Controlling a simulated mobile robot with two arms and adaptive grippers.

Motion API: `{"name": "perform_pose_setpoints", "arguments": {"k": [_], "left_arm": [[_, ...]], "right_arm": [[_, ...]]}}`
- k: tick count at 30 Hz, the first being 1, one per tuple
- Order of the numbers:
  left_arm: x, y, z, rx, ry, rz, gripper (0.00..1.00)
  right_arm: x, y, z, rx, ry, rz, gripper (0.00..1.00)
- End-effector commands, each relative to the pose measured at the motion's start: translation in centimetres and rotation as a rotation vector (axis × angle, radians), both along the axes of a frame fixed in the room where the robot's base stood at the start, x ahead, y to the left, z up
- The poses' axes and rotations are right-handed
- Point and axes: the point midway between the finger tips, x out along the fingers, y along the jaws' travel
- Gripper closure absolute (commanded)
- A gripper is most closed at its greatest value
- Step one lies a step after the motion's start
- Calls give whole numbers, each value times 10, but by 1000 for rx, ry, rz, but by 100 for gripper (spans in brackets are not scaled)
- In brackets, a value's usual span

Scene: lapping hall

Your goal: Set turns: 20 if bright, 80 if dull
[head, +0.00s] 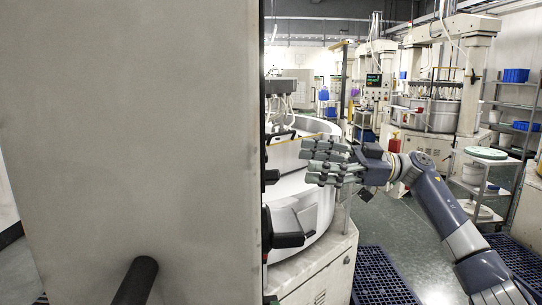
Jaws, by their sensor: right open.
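My right gripper (310,164) is open and empty. Its fingers point left, in front of the white round lapping machine (303,205) and a little right of a big grey cabinet's edge. The grey cabinet (130,130) fills the left half of the view, seen from its side. Black parts (287,240) stick out along its right edge; I cannot tell whether they are knobs or levers. Any face with a turns setting is turned away from me. No bright or dull workpiece can be made out. My left gripper is not in view.
A black round bar (136,281) stands out at the lower left. A small display (373,79) glows on a far machine. At right are a trolley (487,180) and a shelf with blue bins (515,75). Dark blue floor grids (382,278) lie below; grey floor between is clear.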

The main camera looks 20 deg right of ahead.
Motion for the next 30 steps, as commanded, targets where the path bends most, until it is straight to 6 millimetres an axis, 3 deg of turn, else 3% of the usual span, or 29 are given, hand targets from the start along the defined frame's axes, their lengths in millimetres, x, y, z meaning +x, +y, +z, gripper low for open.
{"name": "perform_pose_setpoints", "arguments": {"k": [3, 7, 12, 21, 30], "left_arm": [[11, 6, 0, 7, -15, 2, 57], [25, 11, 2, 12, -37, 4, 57], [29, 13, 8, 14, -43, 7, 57], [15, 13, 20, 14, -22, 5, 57], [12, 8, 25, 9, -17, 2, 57]], "right_arm": [[-23, -4, 19, -81, 15, 36, 37], [-32, -1, 25, -117, 30, 51, 37], [-30, 21, 26, -118, 31, 56, 37], [-19, 76, 27, -115, 31, 55, 37], [-14, 101, 26, -114, 29, 52, 37]]}}
